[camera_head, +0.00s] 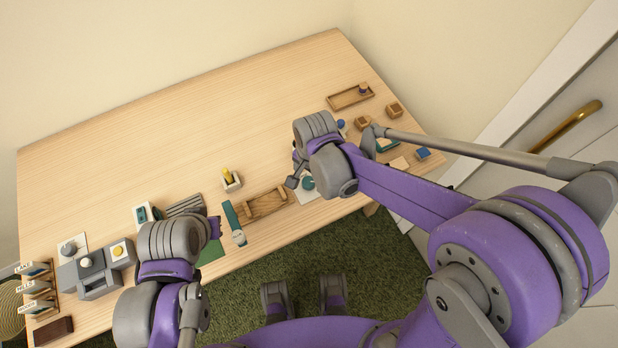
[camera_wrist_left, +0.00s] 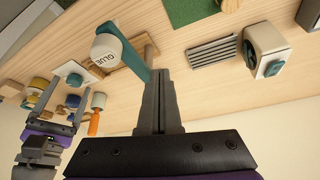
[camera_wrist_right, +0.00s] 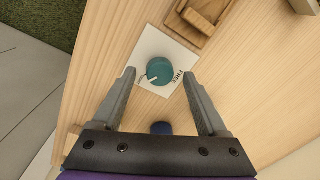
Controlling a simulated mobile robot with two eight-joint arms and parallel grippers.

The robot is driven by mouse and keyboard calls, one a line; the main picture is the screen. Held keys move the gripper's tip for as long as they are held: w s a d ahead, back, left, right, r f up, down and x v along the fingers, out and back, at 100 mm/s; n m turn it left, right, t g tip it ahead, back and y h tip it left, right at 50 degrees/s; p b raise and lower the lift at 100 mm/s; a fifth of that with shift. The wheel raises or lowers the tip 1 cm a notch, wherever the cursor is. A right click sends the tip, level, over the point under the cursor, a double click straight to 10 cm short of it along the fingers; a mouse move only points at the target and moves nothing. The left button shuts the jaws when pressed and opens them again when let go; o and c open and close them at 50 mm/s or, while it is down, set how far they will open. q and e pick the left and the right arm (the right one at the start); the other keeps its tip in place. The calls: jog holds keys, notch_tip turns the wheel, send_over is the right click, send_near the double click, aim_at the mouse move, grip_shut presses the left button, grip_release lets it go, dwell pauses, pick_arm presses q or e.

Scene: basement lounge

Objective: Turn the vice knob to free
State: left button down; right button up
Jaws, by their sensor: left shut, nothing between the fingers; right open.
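The vice knob is a round teal knob (camera_wrist_right: 160,71) on a white plate (camera_wrist_right: 152,50) in the right wrist view. A white pointer line on it points to the left, away from the word FREE printed at the plate's right. In the head view the knob (camera_head: 308,183) shows beside my right gripper (camera_head: 294,180). My right gripper is open, with its fingertips on either side of the knob in the right wrist view; I cannot tell whether they touch it. My left gripper (camera_wrist_left: 159,78) is shut and empty, over the table's front-left part.
A blue object (camera_wrist_right: 161,128) is close under my right gripper. The table's back middle (camera_head: 180,130) is clear.

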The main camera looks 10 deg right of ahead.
jog(key=shift+f, duration=0.4)
jog(key=shift+c, duration=0.3)
grip_shut()
pick_arm(q)
jog(key=shift+f, duration=0.1)
